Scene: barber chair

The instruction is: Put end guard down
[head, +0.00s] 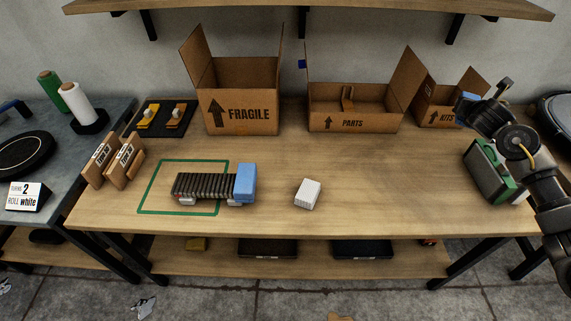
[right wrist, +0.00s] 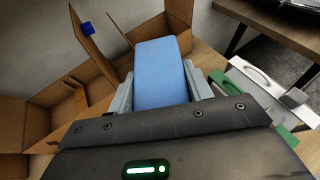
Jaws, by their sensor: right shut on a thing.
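My right gripper (head: 477,108) is at the right of the table, in front of the KITS box. It is shut on a blue end guard (right wrist: 163,75), a block that stands out between the two grey fingers in the right wrist view. In the head view only a little of this blue guard (head: 468,96) shows. A second blue end guard (head: 245,183) sits on the right end of a dark ribbed stack (head: 203,186). The stack lies partly inside a green outline (head: 148,190) on the wooden table (head: 385,190). My left gripper is not in view.
Open cardboard boxes marked FRAGILE (head: 240,90), PARTS (head: 335,121) and KITS (head: 428,116) stand along the back. A white block (head: 308,194) lies right of the stack. A green and grey case (head: 488,172) stands below my right arm. The table's middle right is clear.

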